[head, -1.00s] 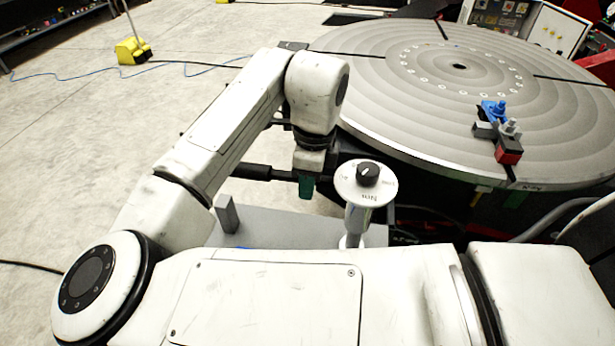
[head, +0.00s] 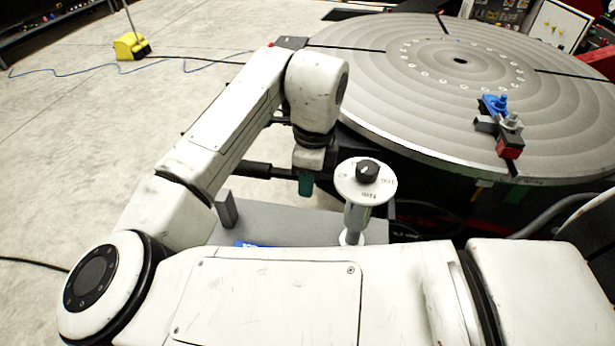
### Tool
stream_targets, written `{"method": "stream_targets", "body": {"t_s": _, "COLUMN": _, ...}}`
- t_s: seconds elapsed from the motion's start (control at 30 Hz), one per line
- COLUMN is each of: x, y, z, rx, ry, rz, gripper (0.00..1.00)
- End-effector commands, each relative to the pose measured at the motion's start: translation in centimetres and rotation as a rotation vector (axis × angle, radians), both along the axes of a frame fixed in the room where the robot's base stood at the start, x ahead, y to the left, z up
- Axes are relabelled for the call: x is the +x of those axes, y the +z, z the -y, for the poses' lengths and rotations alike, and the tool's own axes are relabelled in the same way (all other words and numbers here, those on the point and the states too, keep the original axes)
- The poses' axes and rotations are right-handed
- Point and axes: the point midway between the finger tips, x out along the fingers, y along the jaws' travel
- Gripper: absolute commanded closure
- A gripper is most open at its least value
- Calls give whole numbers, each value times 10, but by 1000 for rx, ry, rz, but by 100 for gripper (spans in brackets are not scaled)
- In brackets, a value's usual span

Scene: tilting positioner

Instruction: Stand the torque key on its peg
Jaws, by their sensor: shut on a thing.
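My gripper (head: 305,178) hangs pointing down below the wrist, over the far side of a grey shelf. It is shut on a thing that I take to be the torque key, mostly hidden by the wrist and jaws. A dark green piece shows at the jaws; I cannot tell whether it is key or finger. A short grey upright post (head: 227,208) stands at the left end of the grey shelf (head: 290,226), left of and nearer than my gripper. I cannot tell whether it is the peg; no other peg shows clearly.
A white pedestal with a round dial and black knob (head: 367,171) stands just right of my gripper. A blue item (head: 250,244) lies at the shelf's near edge, partly hidden by my arm. The large round table (head: 440,110) carries a blue, grey and red clamp (head: 505,130).

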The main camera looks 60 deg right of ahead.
Motion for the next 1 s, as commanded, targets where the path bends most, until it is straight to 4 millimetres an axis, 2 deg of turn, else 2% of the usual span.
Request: {"method": "stream_targets", "body": {"t_s": 1.0, "x": 0, "y": -33, "z": 0, "rx": -2, "ry": 1, "rz": 1, "gripper": 100}}
